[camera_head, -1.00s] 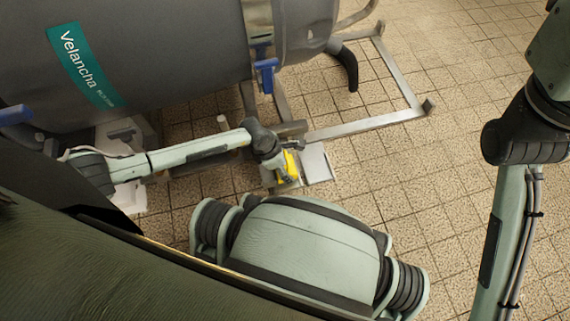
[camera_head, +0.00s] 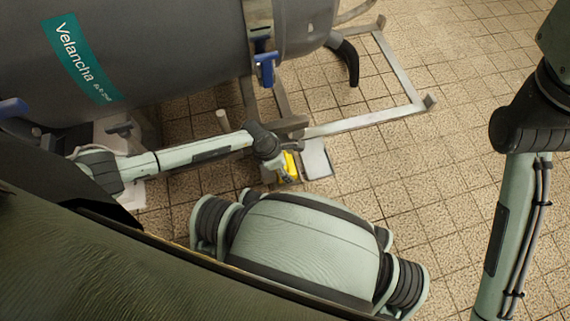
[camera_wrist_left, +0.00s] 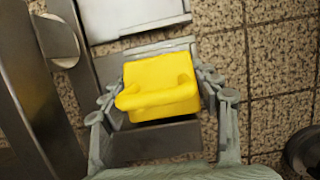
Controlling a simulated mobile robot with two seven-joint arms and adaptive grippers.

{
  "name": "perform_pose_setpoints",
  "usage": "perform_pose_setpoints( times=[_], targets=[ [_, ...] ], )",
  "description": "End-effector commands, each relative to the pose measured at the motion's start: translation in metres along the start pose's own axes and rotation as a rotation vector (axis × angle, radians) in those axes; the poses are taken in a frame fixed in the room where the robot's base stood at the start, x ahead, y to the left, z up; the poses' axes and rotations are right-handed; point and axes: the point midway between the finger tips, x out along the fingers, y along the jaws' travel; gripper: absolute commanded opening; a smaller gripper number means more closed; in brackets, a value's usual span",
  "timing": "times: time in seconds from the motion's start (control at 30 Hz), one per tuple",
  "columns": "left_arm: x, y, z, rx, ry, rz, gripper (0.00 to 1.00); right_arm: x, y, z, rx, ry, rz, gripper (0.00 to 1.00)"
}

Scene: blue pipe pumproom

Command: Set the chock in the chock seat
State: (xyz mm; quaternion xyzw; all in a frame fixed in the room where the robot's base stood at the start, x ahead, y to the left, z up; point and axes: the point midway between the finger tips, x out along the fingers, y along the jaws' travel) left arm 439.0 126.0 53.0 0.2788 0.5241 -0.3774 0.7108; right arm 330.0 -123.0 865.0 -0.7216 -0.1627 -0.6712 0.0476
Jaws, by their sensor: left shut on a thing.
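The yellow chock (camera_head: 289,165) is mostly covered by my left gripper (camera_head: 286,168) in the head view. In the left wrist view the chock (camera_wrist_left: 165,82) sits between the two fingers of my left gripper (camera_wrist_left: 160,90), which is shut on it. A grey metal piece with raised edges, which looks like the chock seat (camera_wrist_left: 165,142), lies beneath and around the chock. A dark gap shows along the chock's near side. I cannot tell whether the chock rests on the seat's floor. My right gripper is out of view.
A pale flat plate (camera_head: 316,158) lies just right of the chock. A metal floor frame (camera_head: 365,122) runs close behind, under the large grey tank (camera_head: 165,50) with blue handles (camera_head: 265,70). Tiled floor (camera_head: 440,190) is open to the right.

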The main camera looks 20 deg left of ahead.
Motion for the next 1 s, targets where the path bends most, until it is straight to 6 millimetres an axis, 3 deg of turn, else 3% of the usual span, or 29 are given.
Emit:
perform_pose_setpoints(
  times=[0.8, 0.83, 1.0],
  targets=[
    [0.0044, 0.0004, -0.0002, 0.0, -0.002, 0.001, 0.11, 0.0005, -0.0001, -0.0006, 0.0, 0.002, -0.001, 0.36],
    [0.0044, 0.0004, -0.0003, 0.0, -0.002, 0.001, 0.65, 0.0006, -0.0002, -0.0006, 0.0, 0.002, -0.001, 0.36],
    [0.0046, 0.0003, -0.0007, 0.0, -0.002, 0.0, 0.85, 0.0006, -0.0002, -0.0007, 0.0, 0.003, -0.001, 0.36]
  ],
)
